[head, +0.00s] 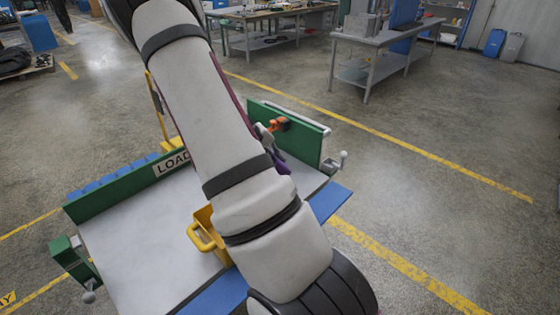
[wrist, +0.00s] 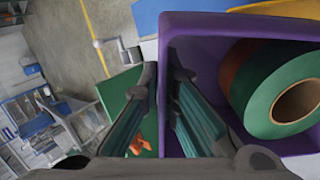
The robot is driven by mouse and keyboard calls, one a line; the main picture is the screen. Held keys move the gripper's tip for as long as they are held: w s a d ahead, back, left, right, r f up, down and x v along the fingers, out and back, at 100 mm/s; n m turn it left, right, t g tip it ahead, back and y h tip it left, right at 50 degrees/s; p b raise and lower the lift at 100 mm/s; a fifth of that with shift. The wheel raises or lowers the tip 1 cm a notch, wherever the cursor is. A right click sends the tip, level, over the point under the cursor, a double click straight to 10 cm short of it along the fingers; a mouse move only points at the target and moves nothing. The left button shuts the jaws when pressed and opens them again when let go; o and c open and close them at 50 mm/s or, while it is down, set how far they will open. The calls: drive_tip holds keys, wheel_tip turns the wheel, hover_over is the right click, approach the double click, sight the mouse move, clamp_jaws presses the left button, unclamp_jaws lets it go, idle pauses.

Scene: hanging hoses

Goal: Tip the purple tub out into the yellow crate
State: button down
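The purple tub (wrist: 210,35) fills the right of the wrist view. It holds large rolls, a green one (wrist: 262,108) with a brown core and an orange-brown one (wrist: 240,65) beside it. My gripper (wrist: 163,68) has one finger outside and one inside the tub's near wall, with the wall pinched between the tips. In the head view my arm hides most of the tub; only a purple bit (head: 283,166) shows. The yellow crate (head: 207,236), with a loop handle, stands on the bench, partly behind my arm. Its inside is hidden.
The grey bench top (head: 140,235) has green side walls, a blue front strip (head: 330,202) and a LOAD sign (head: 172,162). An orange item (head: 279,124) sits on the right green wall, also seen in the wrist view (wrist: 138,138). Bare bench lies left of the crate.

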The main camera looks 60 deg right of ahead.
drive_tip(key=shift+w+a+r+g+h, duration=0.4)
drive_tip(key=shift+a+r+h, duration=0.2)
drive_tip(key=shift+h, duration=0.15)
drive_tip(key=shift+w+a+r+g+h, duration=0.4)
drive_tip(key=shift+a+r+h, duration=0.2)
drive_tip(key=shift+h, duration=0.15)
drive_tip(key=shift+w+a+r+g+h+b, duration=0.3)
drive_tip(key=shift+w+a+r+g+h, duration=0.15)
drive_tip(key=shift+a+h, duration=0.2)
drive_tip(key=shift+w+a+r+g+h+b, duration=0.3)
drive_tip(key=shift+a+r+g+h, duration=0.15)
drive_tip(key=shift+a+h, duration=0.15)
drive_tip(key=w+a+f+g+h+b, duration=0.1)
drive_tip(key=w+a+g+h+b, duration=0.2)
drive_tip(key=a, duration=0.4)
drive_tip(key=w+a+f+g+h+b, duration=0.1)
drive_tip(key=w+a+g+h+b, duration=0.3)
drive_tip(key=w+a+h+b, duration=0.2)
drive_tip(key=shift+w+a+f+h+b, duration=0.25)
drive_tip(key=shift+a+h+b, duration=0.5)
drive_tip(key=shift+a+h, duration=0.4)
